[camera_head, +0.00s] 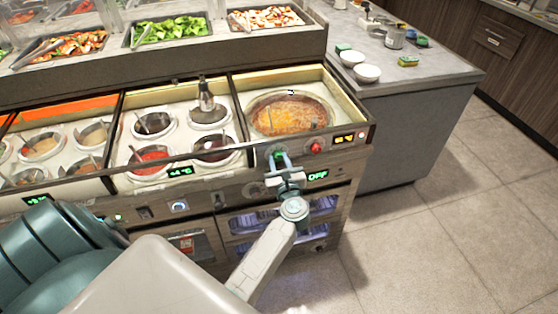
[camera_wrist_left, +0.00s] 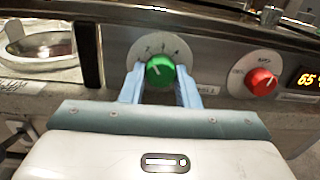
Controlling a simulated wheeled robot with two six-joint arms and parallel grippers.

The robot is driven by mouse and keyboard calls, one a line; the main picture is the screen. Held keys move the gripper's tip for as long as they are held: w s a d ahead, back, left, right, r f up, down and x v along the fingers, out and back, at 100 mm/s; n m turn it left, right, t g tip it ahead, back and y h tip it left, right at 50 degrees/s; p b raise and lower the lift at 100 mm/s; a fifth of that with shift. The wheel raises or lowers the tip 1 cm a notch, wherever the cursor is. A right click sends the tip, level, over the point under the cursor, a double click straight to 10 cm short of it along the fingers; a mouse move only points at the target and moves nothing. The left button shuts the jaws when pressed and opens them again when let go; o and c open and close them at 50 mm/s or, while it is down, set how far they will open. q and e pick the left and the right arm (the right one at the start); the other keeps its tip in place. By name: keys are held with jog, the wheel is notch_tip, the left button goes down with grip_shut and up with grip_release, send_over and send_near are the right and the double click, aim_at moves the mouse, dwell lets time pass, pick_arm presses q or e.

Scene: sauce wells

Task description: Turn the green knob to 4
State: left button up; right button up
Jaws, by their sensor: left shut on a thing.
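The green knob (camera_wrist_left: 160,70) sits on the steel front panel, in the middle of a dial plate (camera_wrist_left: 146,47) with small numerals around its upper side. Its pale pointer mark seems to lean up and left, but the exact number is hard to read. My left gripper (camera_wrist_left: 161,88) has its two blue fingers on either side of the knob, shut on it. In the head view the left gripper (camera_head: 279,163) reaches the panel below the soup well, and the green knob (camera_head: 278,153) shows only in part. My right gripper is not in view.
A red knob (camera_wrist_left: 262,81) is close to the right of the green one, beside an orange number display (camera_wrist_left: 308,79). Above the panel are a soup well (camera_head: 290,113) and several sauce wells. A grey side counter (camera_head: 420,75) stands at the right, with open floor (camera_head: 440,220) before it.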

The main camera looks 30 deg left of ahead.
pick_arm(q)
jog(key=m+p, duration=0.2)
jog(key=m, duration=0.1)
jog(key=shift+r, duration=0.2)
jog(key=m+p, duration=0.7)
jog(key=shift+r+m, duration=0.1)
jog(key=shift+m, duration=0.3)
jog(key=shift+m+g+p, duration=0.4)
jog(key=shift+m+p, duration=0.95)
jog(key=shift+m, duration=0.55)
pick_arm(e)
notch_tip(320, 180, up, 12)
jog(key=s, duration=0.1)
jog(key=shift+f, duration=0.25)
pick_arm(q)
jog(key=shift+f, duration=0.2)
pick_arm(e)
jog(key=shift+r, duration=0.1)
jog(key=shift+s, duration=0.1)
pick_arm(q)
jog(key=o, duration=1)
jog(key=shift+c, duration=0.2)
